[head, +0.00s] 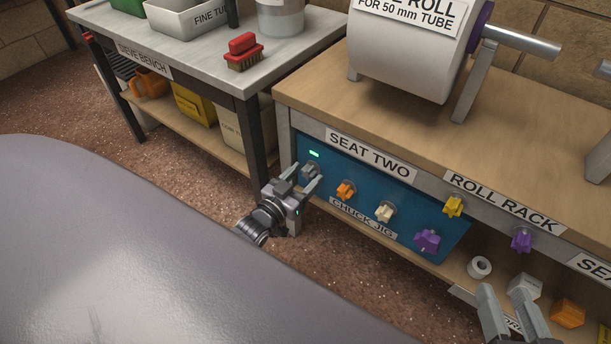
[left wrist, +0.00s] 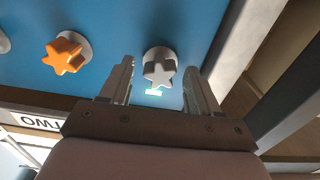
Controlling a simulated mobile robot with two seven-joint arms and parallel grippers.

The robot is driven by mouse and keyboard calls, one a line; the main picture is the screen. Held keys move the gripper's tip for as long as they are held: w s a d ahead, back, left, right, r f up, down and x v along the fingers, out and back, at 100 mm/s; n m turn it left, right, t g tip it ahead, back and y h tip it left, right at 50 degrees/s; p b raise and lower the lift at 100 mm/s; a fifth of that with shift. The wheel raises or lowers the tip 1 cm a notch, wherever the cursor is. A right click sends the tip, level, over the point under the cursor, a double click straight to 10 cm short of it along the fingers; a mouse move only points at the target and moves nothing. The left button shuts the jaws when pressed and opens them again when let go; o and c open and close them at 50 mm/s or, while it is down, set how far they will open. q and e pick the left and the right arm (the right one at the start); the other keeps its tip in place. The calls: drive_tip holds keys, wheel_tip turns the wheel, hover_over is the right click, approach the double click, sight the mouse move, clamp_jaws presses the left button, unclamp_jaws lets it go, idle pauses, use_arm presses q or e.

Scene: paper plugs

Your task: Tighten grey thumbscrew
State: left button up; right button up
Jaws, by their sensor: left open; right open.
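The grey thumbscrew (head: 310,169) is at the left end of the blue panel (head: 330,158) under the SEAT TWO label. In the left wrist view it is a pale grey star-shaped knob (left wrist: 160,70) on a round collar. My left gripper (head: 308,177) is open in front of it, one finger on each side. In the left wrist view gaps show between the knob and both fingers (left wrist: 159,75), and no contact is visible. My right gripper (head: 506,289) is open and empty at the lower right, near the lower shelf.
Orange (head: 346,190), cream (head: 385,211), yellow (head: 453,206) and purple (head: 428,241) knobs stick out to the right along the bench front. A green light (head: 314,154) glows above the grey knob. A paper roll (head: 410,60) is on top. The sieve bench (head: 200,45) stands left.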

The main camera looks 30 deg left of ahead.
use_arm(q)
drive_tip(key=c, duration=1)
clamp_jaws()
drive_tip(key=m, duration=0.3)
drive_tip(key=shift+m, duration=0.3)
drive_tip(key=o, duration=1)
unclamp_jaws()
